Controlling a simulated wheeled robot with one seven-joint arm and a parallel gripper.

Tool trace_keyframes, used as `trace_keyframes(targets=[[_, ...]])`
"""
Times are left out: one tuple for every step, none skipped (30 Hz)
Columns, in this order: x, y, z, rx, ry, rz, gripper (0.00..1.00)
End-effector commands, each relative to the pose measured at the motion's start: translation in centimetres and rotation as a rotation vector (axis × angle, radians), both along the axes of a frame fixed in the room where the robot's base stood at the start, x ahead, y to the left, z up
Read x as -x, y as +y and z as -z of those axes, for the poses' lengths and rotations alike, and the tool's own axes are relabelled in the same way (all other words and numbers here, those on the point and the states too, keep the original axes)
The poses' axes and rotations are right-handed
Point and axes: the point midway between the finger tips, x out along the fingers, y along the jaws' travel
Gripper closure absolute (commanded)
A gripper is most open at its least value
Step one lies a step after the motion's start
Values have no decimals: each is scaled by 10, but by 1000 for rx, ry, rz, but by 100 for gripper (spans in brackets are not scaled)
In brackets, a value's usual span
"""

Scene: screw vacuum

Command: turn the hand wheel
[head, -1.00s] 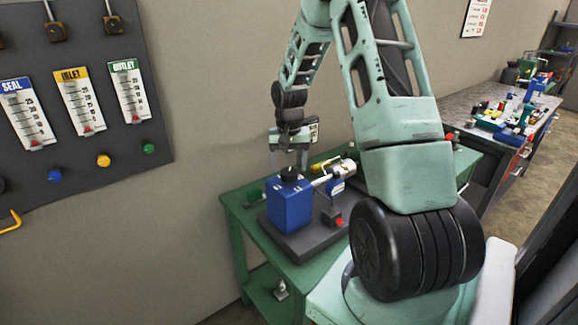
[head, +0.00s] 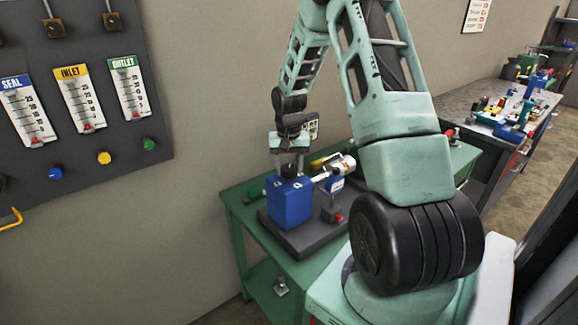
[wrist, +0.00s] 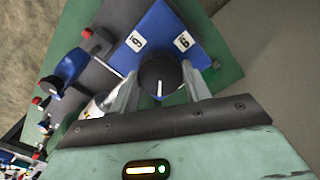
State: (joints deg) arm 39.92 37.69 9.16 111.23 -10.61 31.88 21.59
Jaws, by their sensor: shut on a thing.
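The hand wheel (wrist: 160,75) is a round black knob with a white line mark, on top of a blue box (head: 291,204). In the wrist view the blue box (wrist: 172,29) shows two white number labels beside the wheel. My gripper (wrist: 161,88) points down over the box, with one finger on each side of the wheel, shut on it. In the head view my gripper (head: 288,168) stands right above the box, and its fingers mostly hide the wheel.
The box stands on a dark base plate (head: 308,238) on a green table (head: 240,214). A silver and yellow cylinder (head: 340,166) and a red button (head: 339,217) are close on the right. A gauge panel (head: 88,165) hangs on the left wall. A cluttered bench (head: 470,98) stands further right.

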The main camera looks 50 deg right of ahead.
Motion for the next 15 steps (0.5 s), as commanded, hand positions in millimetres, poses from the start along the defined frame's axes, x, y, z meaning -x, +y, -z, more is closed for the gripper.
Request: trace_keyframes(targets=[[0, 0, -1, 0, 0, -13, 75], [0, 0, -1, 0, 0, -23, 75], [0, 0, -1, 0, 0, -39, 75], [0, 0, -1, 0, 0, -53, 75], [0, 0, -1, 0, 0, -68, 75], [0, 0, -1, 0, 0, -93, 75], [0, 0, -1, 1, -1, -112, 75], [0, 0, -1, 1, -1, -133, 75], [0, 0, -1, 1, -1, -163, 75], [0, 0, -1, 1, -1, -188, 75], [0, 0, -1, 1, -1, -213, 75], [0, -1, -2, 1, -1, -247, 75], [0, 0, -2, 1, -1, -273, 75], [0, 0, -2, 1, -1, -300, 75], [0, 0, -2, 1, -1, -336, 75]])
